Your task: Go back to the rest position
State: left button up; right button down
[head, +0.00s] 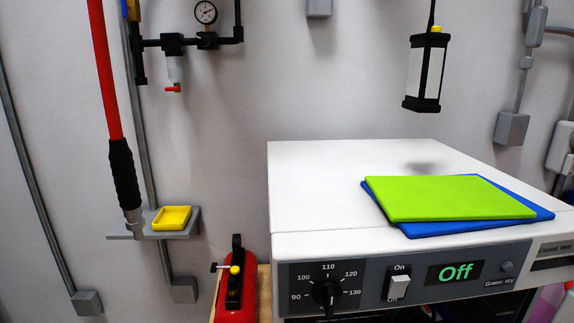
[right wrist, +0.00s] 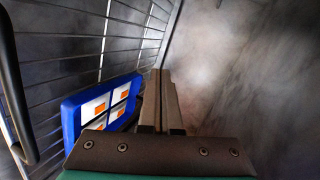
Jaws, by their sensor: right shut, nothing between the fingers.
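My right gripper (right wrist: 160,78) shows in the right wrist view. Its two fingers are together with nothing between them. A blue-framed thing (right wrist: 72,128) with several white and orange squares is to the left of the fingers; I cannot tell whether it touches them. Neither gripper shows in the head view, and my left gripper is in no view.
A white machine (head: 330,185) with a dial and an "Off" display carries a green sheet (head: 445,197) over a blue one (head: 525,213). A black-and-white device (head: 425,72) hangs above. A red tool (head: 235,290) stands left of the machine. Dark wire bars (right wrist: 60,50) flank my right gripper.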

jog(key=s+a+f+n+g+y, duration=0.1)
jog(key=s+a+f+n+g, duration=0.2)
jog(key=s, duration=0.4)
jog(key=s+a+f+n+g, duration=0.25)
jog(key=s+a+n, duration=0.25)
jog(key=s, duration=0.3)
jog(key=s+d+r+n+g+h, duration=0.15)
jog(key=s+n, duration=0.25)
jog(key=s, duration=0.8)
jog(key=s+r+n+g+h, duration=0.2)
jog(key=s+n+g, duration=0.15)
jog(key=s, duration=0.75)
notch_tip(320, 180, down, 31)
jog(key=s+b, duration=0.2)
jog(key=b, duration=0.7)
pick_arm(q)
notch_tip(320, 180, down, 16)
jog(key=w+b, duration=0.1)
jog(key=b, duration=0.5)
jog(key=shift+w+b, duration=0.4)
pick_arm(e)
jog(key=s+d+f+g, duration=0.1)
jog(key=s+f, duration=0.6)
jog(key=f, duration=0.3)
jog(key=s+d+f, duration=0.1)
jog(key=s+f, duration=0.7)
jog(key=f, duration=0.2)
jog(key=shift+d+f+n+g, duration=0.35)
jog(key=shift+f, duration=0.05)
